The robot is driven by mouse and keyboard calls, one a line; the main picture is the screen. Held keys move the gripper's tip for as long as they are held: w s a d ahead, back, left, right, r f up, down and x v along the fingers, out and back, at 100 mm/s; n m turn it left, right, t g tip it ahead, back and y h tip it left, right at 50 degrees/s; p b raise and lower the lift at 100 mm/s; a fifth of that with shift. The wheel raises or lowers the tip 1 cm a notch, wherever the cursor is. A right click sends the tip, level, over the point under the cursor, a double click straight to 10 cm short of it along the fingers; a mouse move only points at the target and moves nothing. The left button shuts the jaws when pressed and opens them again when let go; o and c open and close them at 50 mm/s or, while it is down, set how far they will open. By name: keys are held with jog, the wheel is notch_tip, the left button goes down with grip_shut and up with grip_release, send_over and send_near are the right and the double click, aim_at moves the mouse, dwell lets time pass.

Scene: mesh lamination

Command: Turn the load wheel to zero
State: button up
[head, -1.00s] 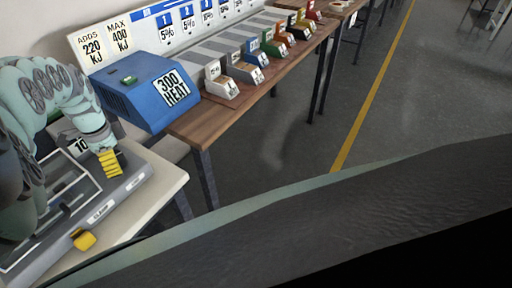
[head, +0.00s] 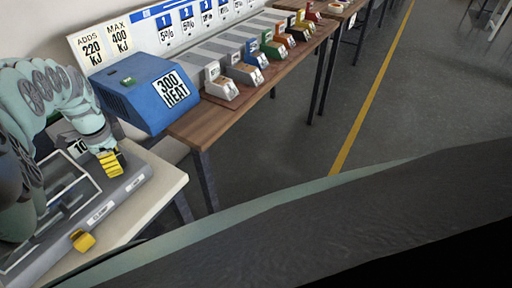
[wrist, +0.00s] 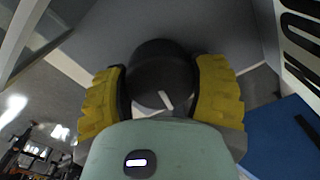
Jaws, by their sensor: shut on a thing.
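The load wheel, a dark round knob (wrist: 160,72) with a short white mark on its face, sits between the two yellow finger pads in the wrist view. The white mark is slightly tilted. My gripper (wrist: 162,92) is shut on the wheel, with a pad on each side. In the head view my gripper (head: 111,163) is at the far end of a grey machine (head: 128,186) on a pale table. There the fingers hide the wheel, and I cannot read any scale around it.
A yellow block (head: 83,240) sticks out from the machine's near front edge. A blue box labelled "300 HEAT" (head: 130,95) stands close behind my gripper on a wooden bench (head: 210,122). Several coloured blocks line that bench. The floor to the right is open.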

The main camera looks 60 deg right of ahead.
jog(key=n, duration=0.4)
jog(key=shift+n, duration=0.4)
jog(key=n, duration=0.5)
jog(key=shift+r+n, duration=0.1)
jog(key=shift+n, duration=0.2)
jog(key=n, duration=1)
jog(key=shift+n, duration=0.3)
jog(key=o, duration=1.2)
jog(key=shift+r, duration=3.7)
